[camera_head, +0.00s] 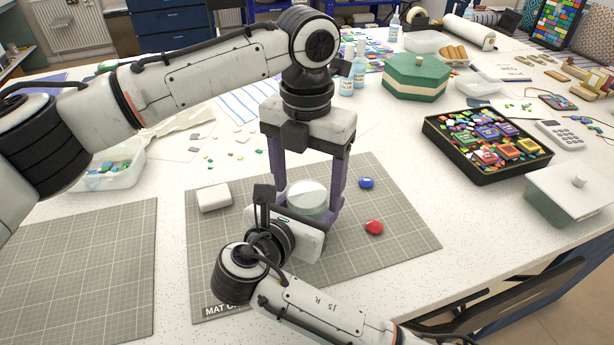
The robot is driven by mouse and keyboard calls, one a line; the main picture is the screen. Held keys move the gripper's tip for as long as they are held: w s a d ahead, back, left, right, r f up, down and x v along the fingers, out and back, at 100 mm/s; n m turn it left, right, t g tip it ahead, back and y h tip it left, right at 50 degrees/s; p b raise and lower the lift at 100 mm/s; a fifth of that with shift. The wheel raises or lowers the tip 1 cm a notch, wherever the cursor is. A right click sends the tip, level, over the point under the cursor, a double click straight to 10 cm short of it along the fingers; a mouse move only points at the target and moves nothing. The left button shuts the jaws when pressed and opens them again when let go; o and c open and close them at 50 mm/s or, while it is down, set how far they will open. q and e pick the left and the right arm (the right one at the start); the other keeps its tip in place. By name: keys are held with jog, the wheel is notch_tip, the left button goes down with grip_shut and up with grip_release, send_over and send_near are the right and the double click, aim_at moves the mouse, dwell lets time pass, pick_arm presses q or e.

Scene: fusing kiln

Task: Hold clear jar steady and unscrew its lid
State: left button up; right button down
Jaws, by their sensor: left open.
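A clear jar (307,197) stands on the grey cutting mat (400,225), and its pale round top shows. My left gripper (308,207) points down from above with its two purple fingers apart, one on each side of the jar. I cannot tell whether the fingers touch it. My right gripper (292,238) is low in front of the jar, its white body covering the jar's lower part. The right fingers are hidden, so their opening does not show. The lid's edge is hard to make out.
A white block (214,197), a blue piece (366,183) and a red piece (374,227) lie on the mat. A black tray (548,157) of coloured glass and a lidded box (572,192) stand at right. A green octagonal box (415,76) stands behind.

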pick_arm(q)
jog(key=c, duration=1.1)
jog(key=n, duration=0.4)
jog(key=shift+n, duration=0.3)
jog(key=shift+c, duration=0.2)
jog(key=shift+o, duration=0.2)
jog(key=n, duration=0.5)
jog(key=shift+n, duration=0.3)
jog(key=o, duration=1.1)
jog(key=shift+o, duration=0.2)
jog(key=shift+a, duration=0.1)
jog(key=shift+r, duration=0.1)
